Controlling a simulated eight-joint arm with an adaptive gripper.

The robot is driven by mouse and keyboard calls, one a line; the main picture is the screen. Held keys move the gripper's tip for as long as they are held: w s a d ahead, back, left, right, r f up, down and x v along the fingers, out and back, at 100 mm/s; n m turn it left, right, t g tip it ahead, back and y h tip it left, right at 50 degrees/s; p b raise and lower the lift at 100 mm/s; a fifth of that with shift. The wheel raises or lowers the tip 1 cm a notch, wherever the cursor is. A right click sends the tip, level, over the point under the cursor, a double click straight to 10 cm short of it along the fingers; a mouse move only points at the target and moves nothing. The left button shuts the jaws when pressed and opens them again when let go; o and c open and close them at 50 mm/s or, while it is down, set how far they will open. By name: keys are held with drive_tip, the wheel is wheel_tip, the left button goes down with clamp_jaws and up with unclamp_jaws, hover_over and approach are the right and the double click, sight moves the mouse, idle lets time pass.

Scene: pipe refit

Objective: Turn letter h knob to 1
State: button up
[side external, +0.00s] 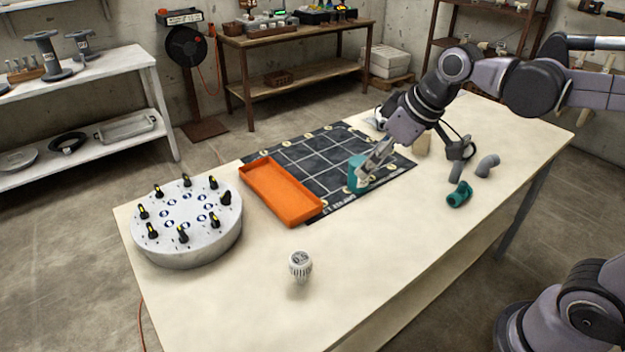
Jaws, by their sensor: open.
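A round grey drum (188,249) stands on the left part of the table. Several black knobs with yellow marks ring its top, such as one at the front (183,234) and one at the back (186,181). Small blue-and-white round marks sit inside the ring. The letters and numbers are too small to read, so I cannot tell which knob is h or where it points. My gripper (369,171) is open, far to the right of the drum over the dark grid mat. Its fingertips are at a teal piece (355,174); I cannot tell whether they touch it.
An orange tray (281,203) lies between the drum and the gripper, beside the dark mat (321,163). A white ribbed bulb (300,266) stands at the front. A teal pipe piece (459,195) and grey elbow (488,165) lie at the right. The table's front left is clear.

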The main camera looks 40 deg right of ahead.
drive_tip(key=w+a+r+n+g+y, duration=0.1)
drive_tip(key=w+a+r+n+g, duration=0.1)
drive_tip(key=w+a+n, duration=0.5)
drive_tip(key=n+g+y, duration=0.2)
drive_tip(key=n+g, duration=0.2)
drive_tip(key=n, duration=0.3)
hover_over(214, 215)
drive_tip(key=d, duration=0.4)
wheel_tip(214, 215, down, 9)
drive_tip(key=x, duration=0.9)
drive_tip(key=shift+w+a+f, duration=0.1)
drive_tip(key=shift+f, duration=0.3)
drive_tip(key=shift+c, duration=0.3)
drive_tip(key=c, duration=1.1)
